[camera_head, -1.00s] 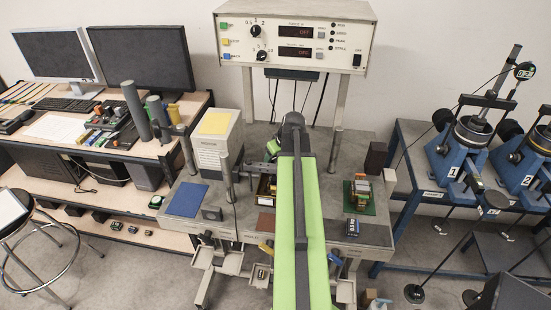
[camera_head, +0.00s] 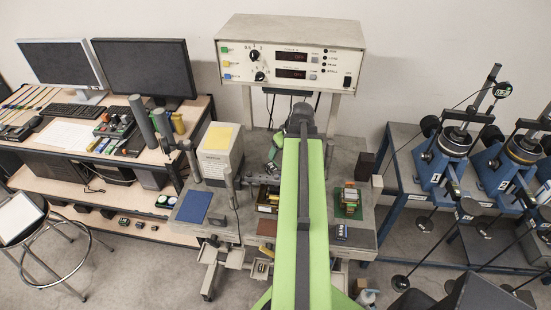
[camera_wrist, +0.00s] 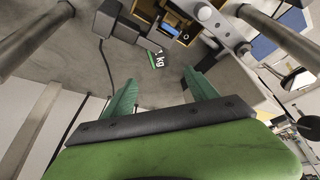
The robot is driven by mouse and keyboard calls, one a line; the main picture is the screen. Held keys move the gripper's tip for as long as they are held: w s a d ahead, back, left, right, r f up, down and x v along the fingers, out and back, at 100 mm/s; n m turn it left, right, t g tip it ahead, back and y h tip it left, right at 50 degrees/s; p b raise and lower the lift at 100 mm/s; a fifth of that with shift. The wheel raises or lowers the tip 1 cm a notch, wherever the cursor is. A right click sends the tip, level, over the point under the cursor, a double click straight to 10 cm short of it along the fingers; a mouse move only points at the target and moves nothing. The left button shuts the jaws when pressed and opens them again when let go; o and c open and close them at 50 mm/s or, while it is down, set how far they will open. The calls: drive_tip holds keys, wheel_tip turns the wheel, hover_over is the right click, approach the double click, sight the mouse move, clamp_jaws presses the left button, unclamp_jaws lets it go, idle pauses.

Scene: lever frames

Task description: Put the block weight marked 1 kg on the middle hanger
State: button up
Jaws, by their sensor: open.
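In the wrist view a "1 kg" marking (camera_wrist: 156,59) with a green edge shows ahead of my fingers, over the grey bench top; the outline of its block is unclear. My gripper (camera_wrist: 158,92) is open and empty, its two green fingers apart, with the marking beyond the gap. In the head view my green arm hides much of the bench middle, and my fingertips cannot be made out. Small hangers hang at the bench front: a left one (camera_head: 209,256) and one nearer the middle (camera_head: 262,267), partly beside my arm. Any hanger behind my arm is hidden.
A control unit (camera_head: 290,55) stands above. Blue machines (camera_head: 443,165) stand at right.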

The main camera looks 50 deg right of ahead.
drive_tip(key=b, duration=1.2)
approach(273, 166)
drive_tip(key=x, duration=0.5)
drive_tip(key=shift+s+a+f, duration=0.15)
drive_tip(key=shift+s+a, duration=0.1)
drive_tip(key=shift+a, duration=0.1)
drive_tip(key=shift+w+f, duration=0.15)
drive_tip(key=shift+w, duration=0.1)
drive_tip(key=b+x, duration=0.5)
drive_tip(key=shift+d+f, duration=0.15)
drive_tip(key=shift+d, duration=0.15)
drive_tip(key=shift+s+r, duration=0.1)
drive_tip(key=shift+r, duration=0.1)
clamp_jaws()
